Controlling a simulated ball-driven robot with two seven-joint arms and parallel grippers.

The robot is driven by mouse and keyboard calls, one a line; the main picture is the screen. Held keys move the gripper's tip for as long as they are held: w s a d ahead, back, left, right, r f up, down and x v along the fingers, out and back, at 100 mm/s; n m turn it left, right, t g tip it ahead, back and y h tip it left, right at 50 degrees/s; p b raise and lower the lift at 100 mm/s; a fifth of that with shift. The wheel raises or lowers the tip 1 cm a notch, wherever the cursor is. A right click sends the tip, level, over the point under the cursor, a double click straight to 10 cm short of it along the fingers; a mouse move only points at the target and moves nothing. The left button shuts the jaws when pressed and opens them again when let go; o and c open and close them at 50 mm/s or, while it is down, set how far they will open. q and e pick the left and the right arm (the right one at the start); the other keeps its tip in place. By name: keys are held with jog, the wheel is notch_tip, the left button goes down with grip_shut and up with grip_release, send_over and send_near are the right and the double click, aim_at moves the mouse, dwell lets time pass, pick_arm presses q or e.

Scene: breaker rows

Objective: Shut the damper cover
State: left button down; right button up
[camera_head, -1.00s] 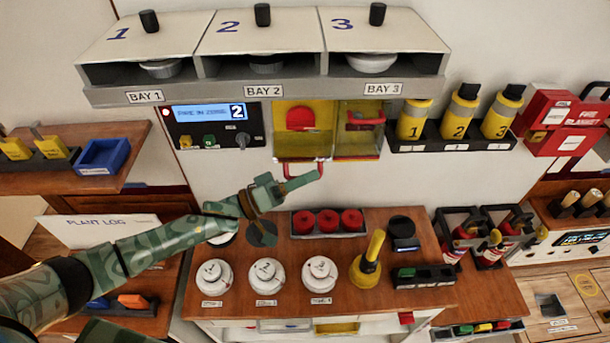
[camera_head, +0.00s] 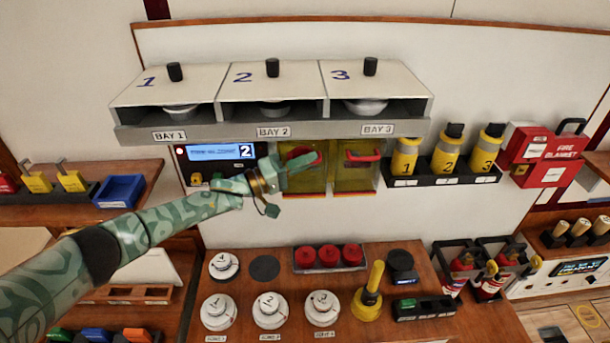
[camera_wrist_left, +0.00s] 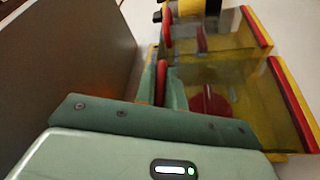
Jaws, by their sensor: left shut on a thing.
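The damper cover (camera_head: 305,183) is the left of two clear yellow covers on the wall panel below Bay 2. It stands raised over its box; I cannot tell whether it is fully shut. My left gripper (camera_head: 296,168) is at its upper part and hides some of it. In the left wrist view the gripper is shut on the red handle (camera_wrist_left: 161,78) of the cover. A red round knob (camera_wrist_left: 208,104) shows behind the clear yellow sheet. My right gripper is not in view.
The neighbouring yellow cover (camera_head: 362,178), with its own red handle, is close on the right. The grey hood (camera_head: 225,130) of the bays juts out above. A control panel (camera_head: 200,167) is partly behind my left arm. Below, the wooden counter (camera_head: 250,290) holds white detectors and red caps.

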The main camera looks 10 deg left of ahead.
pick_arm(q)
jog(key=shift+w+r, duration=0.15)
jog(key=shift+r, duration=0.2)
jog(key=c, duration=1.5)
grip_release()
jog(key=shift+w, duration=0.1)
jog(key=shift+w+d+f, duration=0.15)
jog(key=shift+d+f, duration=0.05)
jog(key=shift+s+a+f, duration=0.15)
jog(key=shift+s+a, duration=0.15)
jog(key=shift+a, duration=0.2)
jog(key=b+v, duration=0.3)
jog(key=v, duration=1.2)
jog(key=shift+a, duration=0.15)
